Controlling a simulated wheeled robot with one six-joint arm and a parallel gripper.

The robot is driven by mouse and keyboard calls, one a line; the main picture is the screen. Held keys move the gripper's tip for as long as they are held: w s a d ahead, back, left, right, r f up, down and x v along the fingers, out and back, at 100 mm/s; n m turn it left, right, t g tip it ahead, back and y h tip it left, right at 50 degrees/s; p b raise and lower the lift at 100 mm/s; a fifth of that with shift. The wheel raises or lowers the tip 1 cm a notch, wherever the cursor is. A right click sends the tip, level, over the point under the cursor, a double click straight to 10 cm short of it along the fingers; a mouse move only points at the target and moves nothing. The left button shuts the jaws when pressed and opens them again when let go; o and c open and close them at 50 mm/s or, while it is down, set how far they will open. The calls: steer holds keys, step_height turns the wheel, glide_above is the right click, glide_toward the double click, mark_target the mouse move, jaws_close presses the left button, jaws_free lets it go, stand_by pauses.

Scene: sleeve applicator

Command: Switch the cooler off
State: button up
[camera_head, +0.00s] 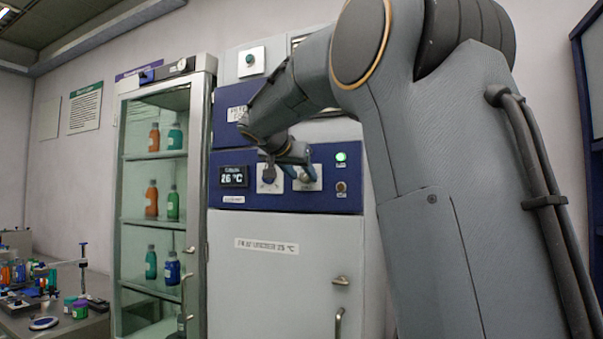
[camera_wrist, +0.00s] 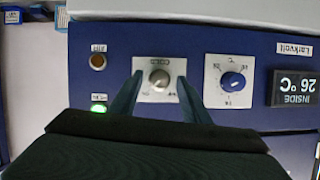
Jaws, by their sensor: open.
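The cooler (camera_head: 265,270) is a pale cabinet with a blue control panel (camera_head: 231,198). The display (camera_head: 233,176) reads 26 °C. A green lamp (camera_head: 341,157) is lit and a brownish lamp (camera_head: 341,187) looks unlit. My gripper (camera_wrist: 157,84) is open. In the wrist view its two fingers appear on either side of the silver knob; I cannot tell whether they touch it.
A glass-fronted cabinet (camera_head: 200,150) with several bottles stands left of the cooler. A table (camera_head: 75,325) with small bottles and apparatus is at the far left. A door handle (camera_head: 340,281) sticks out below the panel. A dark blue frame (camera_head: 585,95) stands at the right edge.

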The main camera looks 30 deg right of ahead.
steer(key=c, duration=1)
steer(key=shift+c, duration=0.2)
steer(key=shift+w+a+f+n+g+h+b, duration=0.1)
steer(key=shift+n+g+h+b, duration=0.25)
steer(key=shift+n+b, duration=0.25)
steer(key=shift+w+a+f+n+g+h+b, duration=0.1)
steer(key=shift+n+g+h+b, duration=0.15)
steer(key=shift+n+g+b, duration=0.3)
steer(key=n+g+h+b, duration=0.1)
steer(key=n+h, duration=0.1)
steer(key=n, duration=0.2)
steer(key=shift+w, duration=0.15)
steer(key=n+g+h+b, duration=0.1)
steer(key=n, duration=0.2)
steer(key=shift+a+f+h+b, duration=0.1)
steer(key=shift+f+h+b, duration=0.05)
steer(key=shift+h+b, duration=0.2)
steer(key=shift+w+f+n+h+b, duration=0.1)
steer(key=shift+n+h+b, duration=0.7)
steer(key=shift+n, duration=1.05)
